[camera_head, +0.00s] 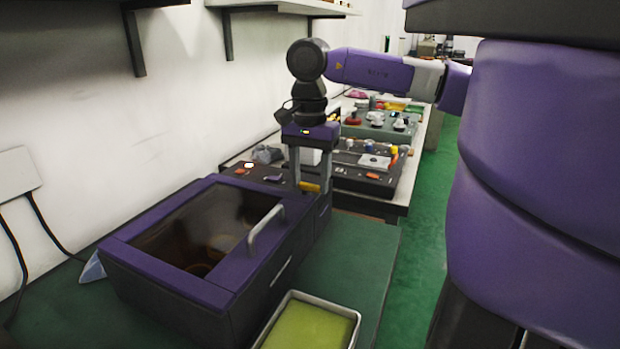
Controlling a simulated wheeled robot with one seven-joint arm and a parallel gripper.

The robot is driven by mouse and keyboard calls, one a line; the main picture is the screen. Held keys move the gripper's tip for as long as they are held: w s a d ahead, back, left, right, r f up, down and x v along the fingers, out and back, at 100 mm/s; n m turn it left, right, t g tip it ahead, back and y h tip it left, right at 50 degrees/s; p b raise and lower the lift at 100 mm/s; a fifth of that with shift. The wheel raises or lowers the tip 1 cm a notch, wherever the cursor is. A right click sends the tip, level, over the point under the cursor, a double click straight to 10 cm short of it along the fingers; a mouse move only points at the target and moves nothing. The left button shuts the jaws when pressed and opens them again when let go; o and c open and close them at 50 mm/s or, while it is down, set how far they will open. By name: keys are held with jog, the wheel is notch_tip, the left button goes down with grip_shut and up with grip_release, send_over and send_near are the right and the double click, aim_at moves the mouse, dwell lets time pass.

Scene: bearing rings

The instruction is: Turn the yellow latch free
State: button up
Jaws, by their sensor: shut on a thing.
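The yellow latch (309,186) is a small bar at the far end of the purple and black box, near its right corner. My gripper (310,184) points down there, with one finger on each side of the latch, and is shut on it. The fingers partly hide the latch, so its exact angle is hard to tell. The box (162,270) has a purple-framed lid with a dark see-through window and a grey handle (266,228). The lid looks closed. Round shapes show dimly through the window.
A tray with a yellow-green inside (353,320) lies in front of the box on the green bench (385,240). Behind, a dark panel with small parts (350,180) stands on another table. A white wall with shelves (285,5) runs along the left.

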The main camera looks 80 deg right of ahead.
aim_at(310, 184)
jog(key=o, duration=1.4)
jog(key=shift+r, duration=0.1)
notch_tip(310, 184, up, 8)
jog(key=shift+f+p, duration=0.2)
jog(key=shift+p, duration=0.3)
